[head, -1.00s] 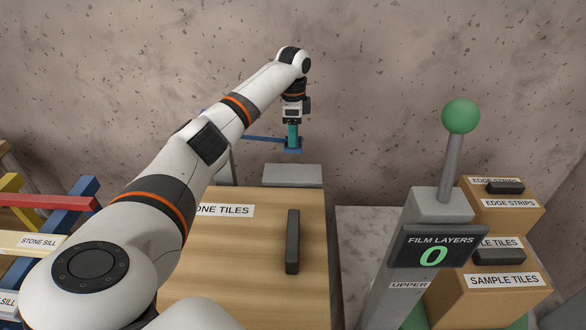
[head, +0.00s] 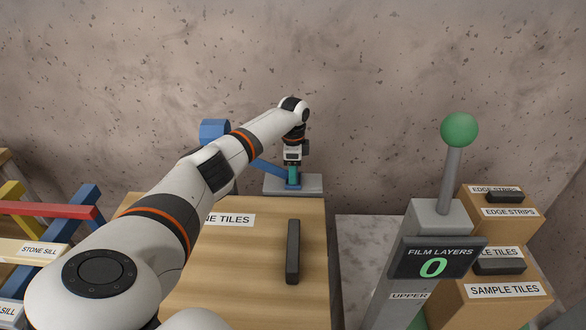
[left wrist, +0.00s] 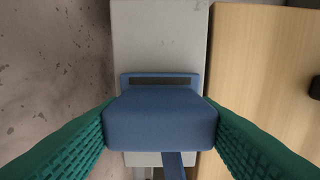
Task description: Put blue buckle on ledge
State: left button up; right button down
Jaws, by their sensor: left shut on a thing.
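The blue buckle (head: 293,185) is between the green fingers of my left gripper (head: 292,175), which is shut on it. The left wrist view shows the buckle (left wrist: 160,118) large, with a dark slot at its far edge. The grey ledge (head: 312,184) stands at the wall behind the big box; it also shows under the buckle in the left wrist view (left wrist: 160,35). The buckle is over or on the ledge; I cannot tell whether they touch. A blue strap (head: 265,168) runs left from the buckle, partly behind my arm. My right gripper is not in view.
A blue reel (head: 214,131) stands behind my left arm. The tile box (head: 250,260) carries a dark bar (head: 293,252).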

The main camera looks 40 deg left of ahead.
pick_arm(q)
jog(key=shift+f, duration=0.15)
jog(key=o, duration=1)
notch_tip(320, 180, up, 12)
jog(key=shift+r, duration=0.2)
jog(key=shift+f, duration=0.1)
